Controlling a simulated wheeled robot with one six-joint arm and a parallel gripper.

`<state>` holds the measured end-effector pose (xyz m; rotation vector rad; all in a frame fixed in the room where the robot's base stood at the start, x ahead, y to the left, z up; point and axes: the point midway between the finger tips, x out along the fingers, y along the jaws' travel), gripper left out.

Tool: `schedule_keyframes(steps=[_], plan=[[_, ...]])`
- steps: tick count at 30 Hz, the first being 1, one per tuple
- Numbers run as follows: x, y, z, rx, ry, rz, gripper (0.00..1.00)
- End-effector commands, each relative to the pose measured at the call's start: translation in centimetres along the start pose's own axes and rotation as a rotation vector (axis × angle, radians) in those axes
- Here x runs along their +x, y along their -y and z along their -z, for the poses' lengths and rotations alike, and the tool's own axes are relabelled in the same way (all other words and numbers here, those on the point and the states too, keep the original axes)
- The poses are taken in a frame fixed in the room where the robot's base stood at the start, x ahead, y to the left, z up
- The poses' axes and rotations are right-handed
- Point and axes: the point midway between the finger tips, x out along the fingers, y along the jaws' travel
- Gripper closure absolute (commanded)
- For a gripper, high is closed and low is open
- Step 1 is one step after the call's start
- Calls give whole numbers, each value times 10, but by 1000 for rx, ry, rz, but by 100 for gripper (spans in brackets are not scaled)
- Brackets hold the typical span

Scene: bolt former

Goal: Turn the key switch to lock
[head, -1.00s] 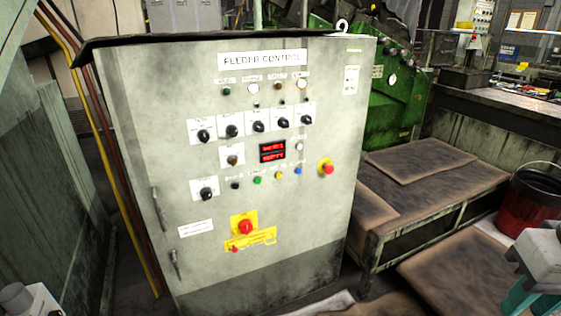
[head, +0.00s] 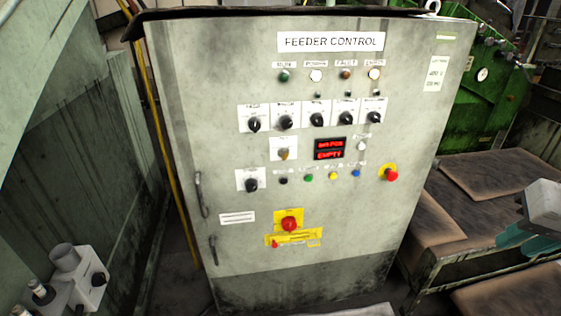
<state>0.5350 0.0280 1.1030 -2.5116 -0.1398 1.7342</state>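The grey feeder control cabinet (head: 350,235) stands upright in front of me, with its front panel in full view. The key switch (head: 284,153) appears to be the small brass-toned switch on a white plate, left of the red display. Its exact pointing direction is too small to tell. Above it is a row of several black rotary knobs on white plates, and below left is another black knob (head: 251,185).
A red digital display (head: 329,149) reads "EMPTY" on its lower line. A red mushroom button (head: 391,175) and a red rotary switch on yellow (head: 289,224) sit on the panel. Brown-topped benches (head: 490,185) stand at the right. The space directly before the panel looks clear.

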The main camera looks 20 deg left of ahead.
Motion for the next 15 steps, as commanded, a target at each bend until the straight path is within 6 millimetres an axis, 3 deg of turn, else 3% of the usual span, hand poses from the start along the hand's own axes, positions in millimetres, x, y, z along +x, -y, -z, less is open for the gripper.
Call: schedule_keyframes(steps=[3,6,12,15], plan=[[37,54,65,23,-143,99,75],[65,103,112,68,-272,183,75],[120,203,177,182,-518,340,75],[148,250,192,243,-637,410,75]])
